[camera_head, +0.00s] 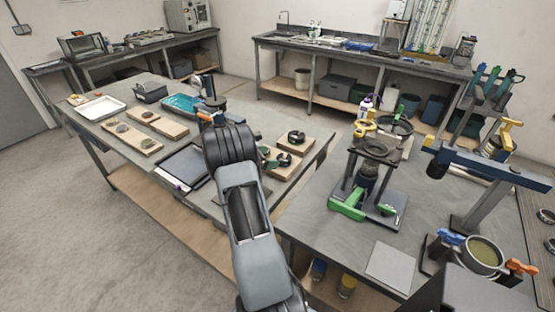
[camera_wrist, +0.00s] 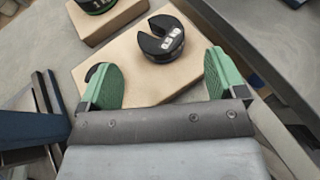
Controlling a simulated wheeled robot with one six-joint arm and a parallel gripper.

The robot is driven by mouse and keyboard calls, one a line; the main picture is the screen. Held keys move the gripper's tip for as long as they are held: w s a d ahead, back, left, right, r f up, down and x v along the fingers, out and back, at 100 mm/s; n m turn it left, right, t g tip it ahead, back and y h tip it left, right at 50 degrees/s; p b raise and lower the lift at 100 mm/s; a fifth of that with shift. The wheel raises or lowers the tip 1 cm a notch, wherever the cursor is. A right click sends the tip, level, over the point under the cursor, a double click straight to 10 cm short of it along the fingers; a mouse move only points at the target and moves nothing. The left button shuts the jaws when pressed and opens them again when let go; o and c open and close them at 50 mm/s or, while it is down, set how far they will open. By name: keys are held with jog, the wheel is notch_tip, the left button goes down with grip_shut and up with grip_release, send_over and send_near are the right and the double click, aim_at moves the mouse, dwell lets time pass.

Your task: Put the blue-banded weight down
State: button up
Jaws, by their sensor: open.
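My gripper (camera_wrist: 160,64) has green-padded fingers spread wide in the wrist view, with nothing held between them. A black slotted weight with pale digits (camera_wrist: 161,40) lies flat on a wooden block (camera_wrist: 142,83), just beyond the fingertips. No blue band can be made out on it. Part of a dark object shows beside the left finger, mostly hidden. In the head view this weight (camera_head: 284,159) sits right of my arm, near my green fingertips (camera_head: 270,157), which are partly hidden.
A second weight (camera_wrist: 96,4), with a green edge, sits on another block at top left; it also shows in the head view (camera_head: 296,137). A dark tray (camera_head: 185,167) lies left of my arm. A green-based stand (camera_head: 368,205) is on the right. Boards with discs (camera_head: 133,138) lie far left.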

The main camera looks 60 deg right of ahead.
jog(key=a+r+m+t+y, duration=0.25)
jog(key=a+r, duration=0.25)
jog(key=a, duration=0.7)
jog(key=a+r+m+t+y, duration=0.2)
jog(key=a+r+m, duration=0.15)
jog(key=a, duration=0.75)
jog(key=s+a+r+m+t+y, duration=0.1)
jog(key=s+a+m+t+y, duration=0.1)
jog(key=a, duration=0.8)
jog(key=s+a+r+m+t+y, duration=0.1)
jog(key=s+a+m+t+y, duration=0.2)
jog(key=a, duration=0.8)
jog(key=s+m+y, duration=0.1)
jog(key=s+y, duration=0.1)
jog(key=s, duration=0.1)
jog(key=shift+a+t, duration=0.2)
jog(key=shift+t, duration=0.15)
jog(key=shift+s+r, duration=0.1)
